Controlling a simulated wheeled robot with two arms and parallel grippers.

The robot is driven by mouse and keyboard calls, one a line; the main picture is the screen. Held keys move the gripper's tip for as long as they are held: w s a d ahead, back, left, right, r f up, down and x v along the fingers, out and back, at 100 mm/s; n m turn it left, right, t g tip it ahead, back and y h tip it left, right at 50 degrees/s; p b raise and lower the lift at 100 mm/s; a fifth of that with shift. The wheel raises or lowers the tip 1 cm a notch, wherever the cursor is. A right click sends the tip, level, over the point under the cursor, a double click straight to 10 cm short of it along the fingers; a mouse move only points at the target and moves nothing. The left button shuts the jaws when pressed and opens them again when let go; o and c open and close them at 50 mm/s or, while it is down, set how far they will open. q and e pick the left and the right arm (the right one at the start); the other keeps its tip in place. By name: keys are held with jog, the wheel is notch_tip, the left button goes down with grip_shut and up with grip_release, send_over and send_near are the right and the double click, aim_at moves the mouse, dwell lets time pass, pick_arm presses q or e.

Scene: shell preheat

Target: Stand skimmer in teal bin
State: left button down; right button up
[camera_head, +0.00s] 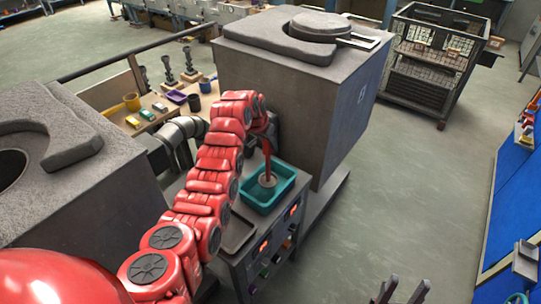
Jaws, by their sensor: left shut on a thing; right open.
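The teal bin (258,205) sits on a dark cabinet top at the centre. The skimmer (267,166) is nearly upright, with a red handle and a round pale disc at its lower end. The disc shows inside the bin's outline; I cannot tell whether it touches the floor. My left gripper (267,139) is above the bin, shut on the skimmer's upper handle and partly hidden by my red arm. My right gripper (402,291) shows two dark fingers apart at the bottom edge, open and empty, away from the bin.
A dark tray (237,234) lies left of the bin, partly behind my arm. A large grey furnace block (300,100) stands behind the bin, another grey block (75,190) at left.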

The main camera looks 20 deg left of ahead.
aim_at(270, 154)
pick_arm(q)
jog(key=f+p, duration=0.1)
jog(key=f, duration=0.1)
jog(key=f+p, duration=0.1)
jog(key=f, duration=0.1)
jog(key=shift+w+d+f, duration=0.1)
jog(key=shift+w+f, duration=0.1)
jog(key=shift+f, duration=0.3)
jog(key=shift+f+b, duration=0.25)
jog(key=shift+b, duration=0.1)
jog(key=c, duration=0.6)
grip_release()
jog(key=shift+r, duration=0.1)
jog(key=shift+o, duration=0.2)
